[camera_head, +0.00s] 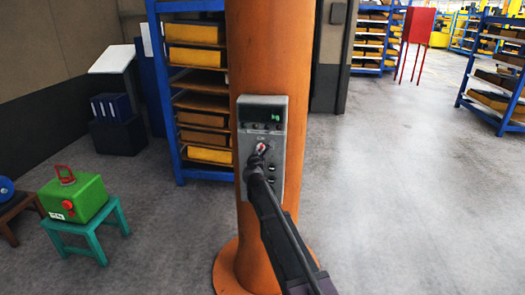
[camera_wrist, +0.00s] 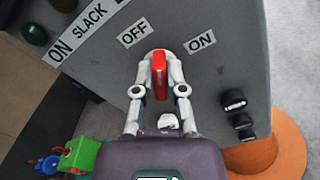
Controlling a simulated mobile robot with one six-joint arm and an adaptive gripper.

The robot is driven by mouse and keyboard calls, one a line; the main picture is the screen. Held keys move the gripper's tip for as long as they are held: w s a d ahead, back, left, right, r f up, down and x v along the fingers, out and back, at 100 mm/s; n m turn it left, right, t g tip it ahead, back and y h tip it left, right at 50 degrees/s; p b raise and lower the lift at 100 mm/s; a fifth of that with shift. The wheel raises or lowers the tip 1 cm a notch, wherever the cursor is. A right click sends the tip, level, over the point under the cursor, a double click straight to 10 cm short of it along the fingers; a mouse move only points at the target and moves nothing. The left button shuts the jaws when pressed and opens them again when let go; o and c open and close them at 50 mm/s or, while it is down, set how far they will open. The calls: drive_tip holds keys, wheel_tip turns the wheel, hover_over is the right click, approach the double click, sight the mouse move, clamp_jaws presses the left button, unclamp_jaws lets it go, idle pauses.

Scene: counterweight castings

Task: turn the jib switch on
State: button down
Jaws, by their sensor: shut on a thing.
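A grey control panel (camera_head: 280,165) is fixed to the orange column (camera_head: 265,40) in the head view, and its face (camera_wrist: 210,85) fills much of the wrist view. The jib switch is a red handle (camera_wrist: 159,72), with an OFF label (camera_wrist: 134,33) on its upper left and an ON label (camera_wrist: 201,41) on its upper right. The handle stands nearly upright in the wrist view, between the two labels. My gripper (camera_head: 258,156) is shut on it, one finger on each side. My fingers partly hide the handle in the head view.
Black knobs (camera_wrist: 233,100) sit on the panel right of the switch in the wrist view. A green box (camera_head: 82,200) stands on a teal stool (camera_head: 102,226) to the left. Shelves (camera_head: 190,110) stand behind the column. The floor right of it is clear.

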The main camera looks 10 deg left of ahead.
drive_tip(key=m, duration=0.6)
drive_tip(key=shift+d, duration=0.1)
drive_tip(key=m, duration=0.5)
drive_tip(key=shift+f+m, duration=0.15)
drive_tip(key=shift+m, duration=0.15)
drive_tip(key=c, duration=0.7)
unclamp_jaws()
drive_tip(key=s, duration=1.2)
drive_tip(key=shift+a, duration=0.2)
